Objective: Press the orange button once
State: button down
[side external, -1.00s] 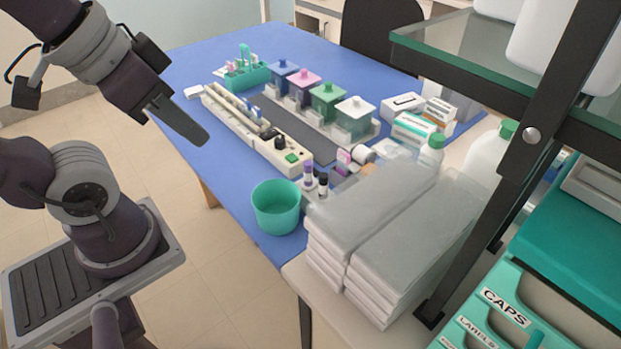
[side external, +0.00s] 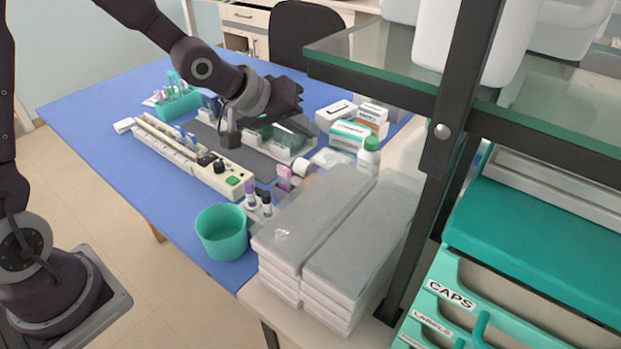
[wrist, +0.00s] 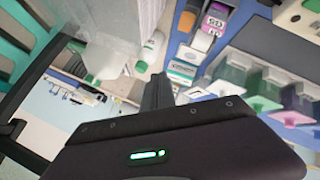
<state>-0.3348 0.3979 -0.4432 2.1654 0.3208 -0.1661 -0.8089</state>
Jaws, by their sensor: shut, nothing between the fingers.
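The long white control unit (side external: 165,146) lies on the blue table in the side view. It has black knobs (side external: 211,162) and a green button (side external: 232,181) at its near end. I cannot make out an orange button on it; part of the unit may be hidden. My gripper (side external: 299,88) is above the table, to the right of and higher than the unit, pointing right over the staining jars. In the wrist view its fingers (wrist: 158,90) are shut together and empty, away from the unit.
A teal cup (side external: 221,236) and several small vials (side external: 258,199) stand near the table's front edge. Stacked grey packs (side external: 325,240), boxes (side external: 350,132) and a glass shelf (side external: 380,68) lie to the right. A tube rack (side external: 178,104) stands at the back left.

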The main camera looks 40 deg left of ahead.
aim_at(307, 174)
jog(key=shift+f, duration=0.1)
jog(key=shift+f, duration=4.35)
jog(key=shift+f, duration=0.4)
jog(key=shift+f, duration=0.85)
jog(key=shift+r, duration=1.25)
jog(key=shift+r, duration=0.15)
